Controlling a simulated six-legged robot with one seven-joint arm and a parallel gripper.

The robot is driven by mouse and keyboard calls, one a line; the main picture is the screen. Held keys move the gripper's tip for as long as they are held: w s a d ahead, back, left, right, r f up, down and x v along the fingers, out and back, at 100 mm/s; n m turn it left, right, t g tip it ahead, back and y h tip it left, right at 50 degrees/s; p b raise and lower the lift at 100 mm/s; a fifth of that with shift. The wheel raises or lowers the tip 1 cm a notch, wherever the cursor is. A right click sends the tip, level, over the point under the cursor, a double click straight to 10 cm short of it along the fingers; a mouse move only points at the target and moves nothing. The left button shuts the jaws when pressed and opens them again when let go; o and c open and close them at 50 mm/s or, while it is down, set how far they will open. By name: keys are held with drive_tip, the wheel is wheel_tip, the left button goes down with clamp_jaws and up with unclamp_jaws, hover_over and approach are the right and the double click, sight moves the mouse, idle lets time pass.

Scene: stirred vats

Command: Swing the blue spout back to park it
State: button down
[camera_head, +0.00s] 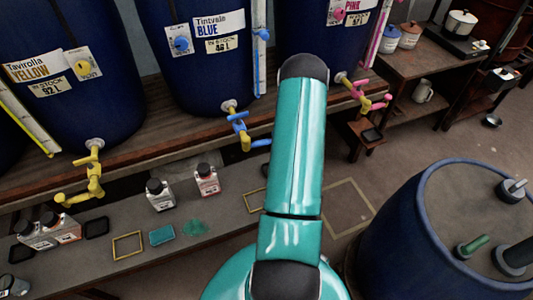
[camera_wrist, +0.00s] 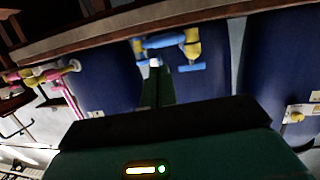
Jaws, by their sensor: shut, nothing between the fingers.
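The blue tap under the vat labelled Tintvela BLUE has a blue and yellow body (camera_head: 243,135). Its blue spout (camera_head: 261,142) points right and partly disappears behind my arm. In the wrist view, which is turned over, the blue spout (camera_wrist: 160,42) and a blue handle (camera_wrist: 180,68) join a yellow body (camera_wrist: 193,48). My gripper (camera_wrist: 156,66) is shut and empty, its fingertips close by the blue spout. I cannot tell whether they touch it. In the head view my arm hides the gripper.
The yellow tap (camera_head: 92,175) is to the left and the pink tap (camera_head: 365,92) to the right. Small bottles (camera_head: 159,194) stand on the low bench (camera_head: 185,240) below. A large blue drum (camera_head: 400,225) stands at the front right.

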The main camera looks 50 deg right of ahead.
drive_tip(key=s, duration=0.1)
approach(266, 144)
drive_tip(key=shift+h, duration=0.3)
drive_tip(key=x, duration=0.7)
drive_tip(key=shift+a+f, duration=0.15)
drive_tip(key=shift+f, duration=0.1)
